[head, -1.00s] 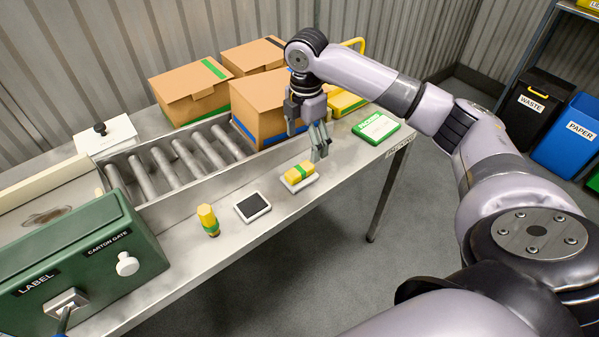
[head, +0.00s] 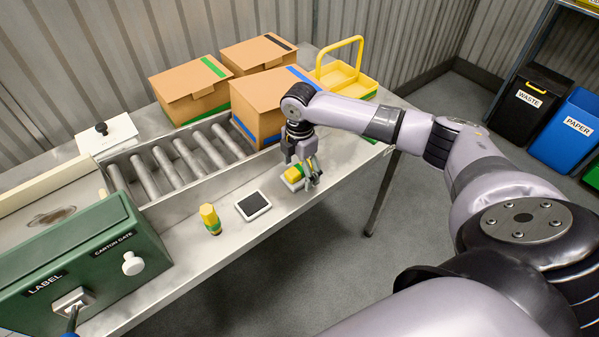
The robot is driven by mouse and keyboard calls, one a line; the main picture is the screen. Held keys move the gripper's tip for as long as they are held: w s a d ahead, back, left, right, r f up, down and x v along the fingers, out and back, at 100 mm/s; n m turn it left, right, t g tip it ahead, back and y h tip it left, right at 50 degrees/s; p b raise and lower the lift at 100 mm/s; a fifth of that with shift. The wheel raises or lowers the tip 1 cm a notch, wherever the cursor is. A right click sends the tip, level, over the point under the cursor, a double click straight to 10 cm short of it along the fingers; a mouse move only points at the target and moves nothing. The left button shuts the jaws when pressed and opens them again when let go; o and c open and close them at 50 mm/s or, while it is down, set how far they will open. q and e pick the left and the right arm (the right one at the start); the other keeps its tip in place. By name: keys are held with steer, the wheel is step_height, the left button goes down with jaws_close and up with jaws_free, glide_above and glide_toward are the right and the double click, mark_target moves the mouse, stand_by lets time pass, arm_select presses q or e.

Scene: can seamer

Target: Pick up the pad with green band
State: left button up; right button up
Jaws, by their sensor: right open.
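The yellow pad with green band (head: 296,174) sits on a small white tray (head: 289,186) near the front edge of the metal table. My right gripper (head: 307,178) is open and low over the pad, with its fingers around the pad's right part. The fingers hide part of the pad, and I cannot tell whether they touch it. My left gripper is not in view.
A dark pad in a white frame (head: 252,206) and a yellow and green upright piece (head: 210,219) stand to the left. A blue-striped carton (head: 262,108) stands close behind my gripper. A yellow-handled caddy (head: 345,78) is farther back.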

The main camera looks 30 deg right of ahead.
mark_target(299, 168)
steer(key=shift+c, duration=0.2)
steer(key=c, duration=0.5)
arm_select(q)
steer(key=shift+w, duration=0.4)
arm_select(e)
steer(key=c, duration=0.7)
steer(key=shift+r, duration=0.2)
arm_select(q)
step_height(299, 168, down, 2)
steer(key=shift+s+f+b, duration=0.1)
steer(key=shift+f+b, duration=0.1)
steer(key=shift+b, duration=1)
arm_select(e)
step_height(299, 168, up, 20)
steer(key=shift+f, duration=0.15)
